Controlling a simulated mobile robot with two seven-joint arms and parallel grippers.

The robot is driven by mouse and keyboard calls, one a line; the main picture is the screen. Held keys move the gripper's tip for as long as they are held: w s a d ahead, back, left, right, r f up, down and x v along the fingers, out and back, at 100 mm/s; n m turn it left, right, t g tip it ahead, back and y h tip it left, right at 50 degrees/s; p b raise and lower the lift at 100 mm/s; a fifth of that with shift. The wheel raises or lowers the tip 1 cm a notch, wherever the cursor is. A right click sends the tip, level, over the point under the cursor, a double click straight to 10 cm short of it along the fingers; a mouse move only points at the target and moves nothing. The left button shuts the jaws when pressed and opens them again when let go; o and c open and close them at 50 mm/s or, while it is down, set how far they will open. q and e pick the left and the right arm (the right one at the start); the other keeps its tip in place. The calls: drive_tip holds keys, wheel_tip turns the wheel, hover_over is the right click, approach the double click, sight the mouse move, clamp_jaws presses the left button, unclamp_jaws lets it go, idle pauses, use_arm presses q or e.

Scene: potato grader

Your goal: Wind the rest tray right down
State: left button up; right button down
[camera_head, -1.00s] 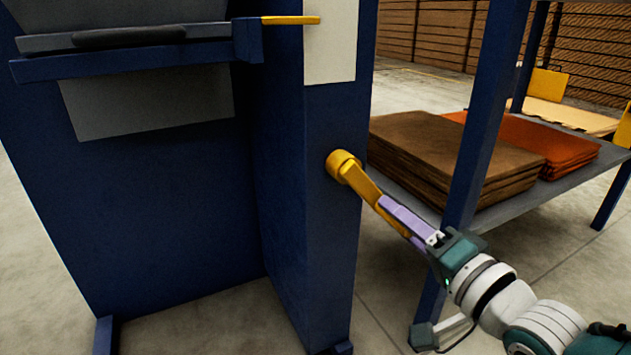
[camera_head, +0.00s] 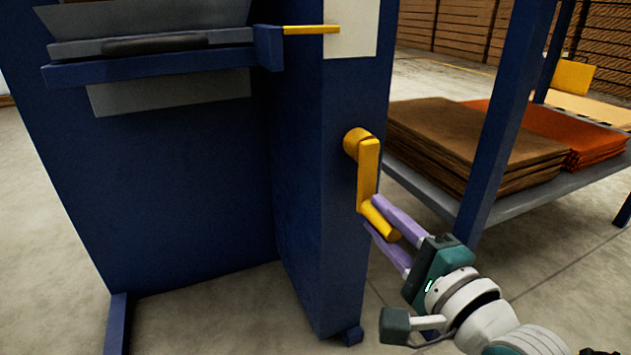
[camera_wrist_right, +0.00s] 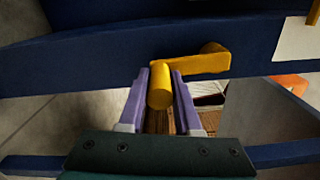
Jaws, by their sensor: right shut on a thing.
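The rest tray (camera_head: 150,70) is a blue ledge on the front of the blue machine, at the upper left of the head view. Its yellow pointer (camera_head: 310,30) lies across the white plate (camera_head: 350,25), a little above that plate's lower edge. The yellow crank (camera_head: 368,170) on the machine's side hangs about straight down from its hub. My right gripper (camera_head: 374,214) is shut on the crank's handle (camera_head: 386,230). In the right wrist view the handle (camera_wrist_right: 160,88) sits between the two purple fingers. My left gripper is not in view.
A grey shelf (camera_head: 540,190) to the right holds stacked brown sacks (camera_head: 470,145) and orange sacks (camera_head: 570,130). Its blue post (camera_head: 500,120) stands close behind my right wrist. The concrete floor below the crank is clear.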

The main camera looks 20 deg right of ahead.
drive_tip(key=shift+a+f, duration=0.1)
drive_tip(key=shift+a, duration=0.1)
idle(0.3)
drive_tip(key=c, duration=1)
unclamp_jaws()
drive_tip(key=o, duration=0.4)
drive_tip(key=shift+a, duration=0.15)
drive_tip(key=shift+s, duration=0.2)
drive_tip(key=s+p, duration=0.1)
drive_tip(key=s, duration=0.2)
drive_tip(key=s+p, duration=0.1)
drive_tip(key=s, duration=0.1)
drive_tip(key=s+d+p, duration=0.1)
drive_tip(key=s+p, duration=0.1)
drive_tip(key=s, duration=0.1)
drive_tip(key=shift+s, duration=0.8)
